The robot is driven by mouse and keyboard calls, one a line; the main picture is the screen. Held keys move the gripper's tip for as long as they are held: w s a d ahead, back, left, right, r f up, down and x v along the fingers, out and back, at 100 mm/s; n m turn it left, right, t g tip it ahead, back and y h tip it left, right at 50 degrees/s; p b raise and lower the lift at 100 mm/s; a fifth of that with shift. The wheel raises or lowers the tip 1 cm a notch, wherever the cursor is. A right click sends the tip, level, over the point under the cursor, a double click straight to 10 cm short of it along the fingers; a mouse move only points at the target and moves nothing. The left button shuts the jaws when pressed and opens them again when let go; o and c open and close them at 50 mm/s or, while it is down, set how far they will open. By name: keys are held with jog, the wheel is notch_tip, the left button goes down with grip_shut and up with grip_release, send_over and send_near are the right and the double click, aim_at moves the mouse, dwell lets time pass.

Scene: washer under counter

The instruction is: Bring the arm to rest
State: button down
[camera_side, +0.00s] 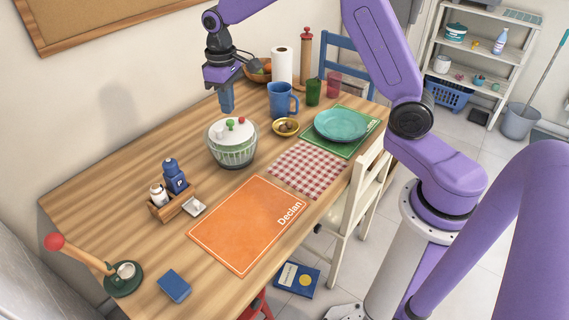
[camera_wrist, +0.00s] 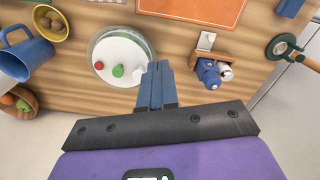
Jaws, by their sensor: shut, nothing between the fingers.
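My gripper (camera_side: 227,107) is above the back part of the wooden table, pointing down, with its blue fingers together and nothing between them. In the wrist view the shut fingers (camera_wrist: 157,68) show in front of the salad spinner (camera_wrist: 118,60). In the side view the salad spinner (camera_side: 232,142), with a white lid and green knob, stands on the table below and nearer the camera than the fingers. The fingers look apart from it. My purple arm arches in from the right of the side view.
A blue pitcher (camera_side: 283,101), paper towel roll (camera_side: 282,66) and fruit bowl (camera_side: 260,69) stand right of the gripper. A caddy with bottles (camera_side: 172,200), orange placemat (camera_side: 247,226) and teal plate (camera_side: 341,125) lie across the table. Bare wood (camera_side: 110,185) shows at left.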

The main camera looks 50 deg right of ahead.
jog(key=s+a+r+n, duration=0.2)
jog(key=s+a, duration=0.1)
jog(key=s, duration=0.7)
jog(key=s+a+r+n, duration=0.2)
jog(key=s+n, duration=0.1)
jog(key=s, duration=0.6)
jog(key=s+d+n, duration=0.2)
jog(key=s, duration=0.6)
jog(key=s+d+f+n, duration=0.1)
jog(key=s+d, duration=0.2)
jog(key=s, duration=0.5)
jog(key=shift+s+f+n, duration=0.15)
jog(key=shift+s+n, duration=0.25)
